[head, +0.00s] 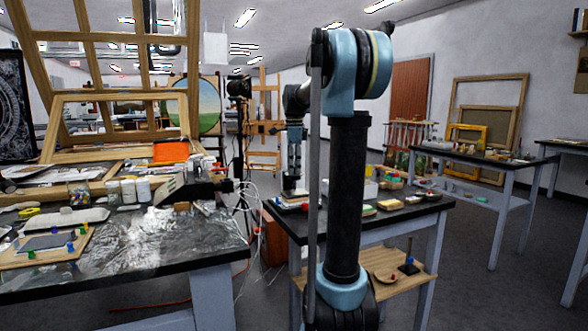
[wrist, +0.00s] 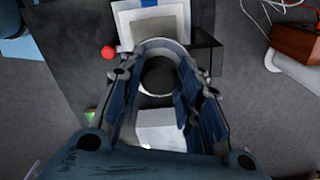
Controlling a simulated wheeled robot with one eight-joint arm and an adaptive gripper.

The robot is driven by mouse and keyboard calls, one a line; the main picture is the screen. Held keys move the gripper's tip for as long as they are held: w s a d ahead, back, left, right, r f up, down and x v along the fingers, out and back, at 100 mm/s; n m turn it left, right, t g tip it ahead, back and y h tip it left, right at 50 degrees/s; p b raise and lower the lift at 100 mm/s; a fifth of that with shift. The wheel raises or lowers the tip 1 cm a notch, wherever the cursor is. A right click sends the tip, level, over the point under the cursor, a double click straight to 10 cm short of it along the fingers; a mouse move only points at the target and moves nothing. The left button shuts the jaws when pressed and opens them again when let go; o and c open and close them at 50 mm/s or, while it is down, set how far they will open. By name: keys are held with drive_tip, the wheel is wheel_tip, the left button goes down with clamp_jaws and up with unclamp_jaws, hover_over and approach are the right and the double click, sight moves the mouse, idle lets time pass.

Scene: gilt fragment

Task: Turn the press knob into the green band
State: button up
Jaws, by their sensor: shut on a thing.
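In the wrist view my gripper (wrist: 158,88) reaches over a dark round knob (wrist: 157,76) with a pale ring around it. Its blue-grey fingers stand on both sides of the knob, and it is shut on the knob. Where the fingers touch is partly hidden. Pale stacked plates (wrist: 152,22) lie just beyond the knob. I cannot make out the green band or where the knob points. In the head view my gripper (head: 291,186) hangs down over the left part of the dark table, and the knob is too small or hidden to tell there.
A red ball (wrist: 108,52) is left of the plates, and a white block (wrist: 160,130) lies between the fingers. The dark table (head: 395,216) also carries small boxes and pots right of my gripper. A cluttered workbench (head: 130,258) stands at left. Grey floor is open at right.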

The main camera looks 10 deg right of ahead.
drive_tip(key=shift+w+a, duration=0.1)
drive_tip(key=shift+a, duration=0.05)
drive_tip(key=o, duration=1.1)
drive_tip(key=shift+r, duration=0.2)
wheel_tip(320, 180, up, 12)
drive_tip(key=shift+f, duration=0.25)
